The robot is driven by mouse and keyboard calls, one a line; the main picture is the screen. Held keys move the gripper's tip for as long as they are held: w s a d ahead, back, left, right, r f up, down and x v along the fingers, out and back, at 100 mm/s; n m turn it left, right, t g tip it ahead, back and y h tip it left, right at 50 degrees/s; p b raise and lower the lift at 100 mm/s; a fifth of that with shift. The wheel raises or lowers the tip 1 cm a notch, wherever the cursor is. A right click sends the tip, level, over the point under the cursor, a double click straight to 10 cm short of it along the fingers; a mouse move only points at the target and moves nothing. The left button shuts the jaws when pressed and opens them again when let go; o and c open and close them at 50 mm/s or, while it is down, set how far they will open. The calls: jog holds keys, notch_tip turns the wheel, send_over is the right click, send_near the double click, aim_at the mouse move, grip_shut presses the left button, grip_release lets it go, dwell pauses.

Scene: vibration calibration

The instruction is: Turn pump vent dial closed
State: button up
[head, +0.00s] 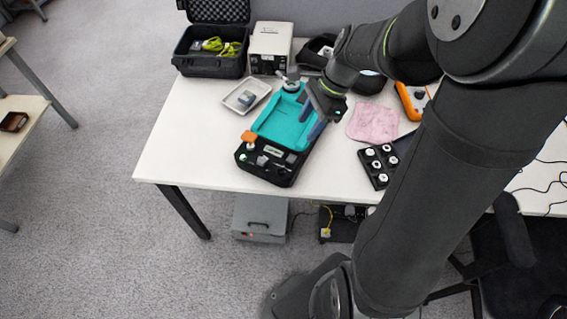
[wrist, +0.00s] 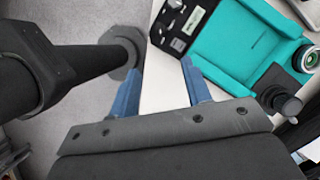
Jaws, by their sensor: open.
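The pump unit, a black base with a teal tray (head: 283,121), lies on the white table. Its black control panel (head: 268,163) with a pale label and small knobs faces the near edge. It also shows at the upper right of the wrist view, with the panel (wrist: 181,30) and teal tray (wrist: 241,45). A black round knob (wrist: 286,103) and a silver ringed port (wrist: 310,58) sit near the tray there. I cannot tell which is the vent dial. My gripper (head: 317,128) is over the unit's right side; its blue fingers (wrist: 161,66) are apart and empty.
A black case (head: 211,65), a beige box (head: 270,48) and a white tray (head: 246,95) stand behind and left. A pink cloth (head: 373,122) and a black rack of white-topped pieces (head: 378,166) lie right. The table's left front is clear.

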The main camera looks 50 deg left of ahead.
aim_at(282, 167)
jog(key=x, duration=1.7)
jog(key=shift+d+f, duration=0.1)
jog(key=c, duration=0.9)
jog(key=shift+c, duration=0.2)
